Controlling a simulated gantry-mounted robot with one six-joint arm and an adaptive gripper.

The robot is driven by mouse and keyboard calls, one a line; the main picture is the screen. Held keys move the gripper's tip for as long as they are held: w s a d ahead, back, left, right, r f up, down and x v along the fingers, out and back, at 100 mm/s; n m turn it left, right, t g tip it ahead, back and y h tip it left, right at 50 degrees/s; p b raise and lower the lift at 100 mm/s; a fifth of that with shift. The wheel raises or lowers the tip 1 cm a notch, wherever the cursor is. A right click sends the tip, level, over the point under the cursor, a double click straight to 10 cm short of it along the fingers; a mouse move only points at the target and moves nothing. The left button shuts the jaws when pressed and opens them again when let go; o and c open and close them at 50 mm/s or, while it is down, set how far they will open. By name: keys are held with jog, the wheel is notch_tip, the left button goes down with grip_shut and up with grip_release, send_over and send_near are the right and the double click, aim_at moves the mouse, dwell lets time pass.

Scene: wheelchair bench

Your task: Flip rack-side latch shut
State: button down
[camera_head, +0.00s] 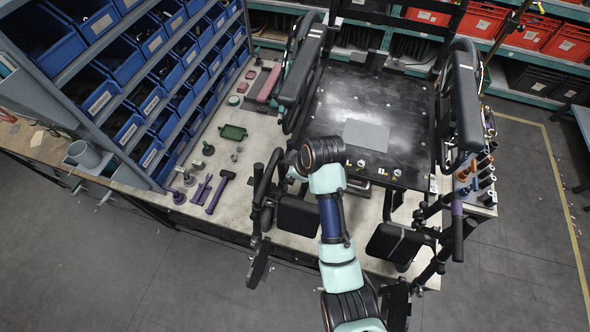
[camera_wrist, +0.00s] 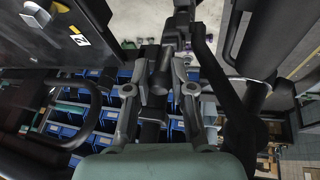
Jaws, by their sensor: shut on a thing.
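The wheelchair (camera_head: 345,90) stands on the bench with its dark seat plate facing up. My gripper (camera_wrist: 160,78) shows in the wrist view with its two grey fingers closed around a dark, rod-like part, which I take to be the rack-side latch (camera_wrist: 161,66). In the head view my rounded wrist covers the front left corner of the seat, on the side towards the bin rack. It hides most of the gripper and the latch there. I cannot tell the latch's exact angle.
Dark frame tubes and a leg-rest pad (camera_head: 298,216) crowd close around the gripper. The blue bin rack (camera_head: 130,75) stands to the left.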

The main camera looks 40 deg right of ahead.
jog(key=c, duration=1)
grip_release()
jog(key=v, duration=0.7)
jog(key=shift+a+r, duration=0.1)
jog(key=shift+r, duration=0.2)
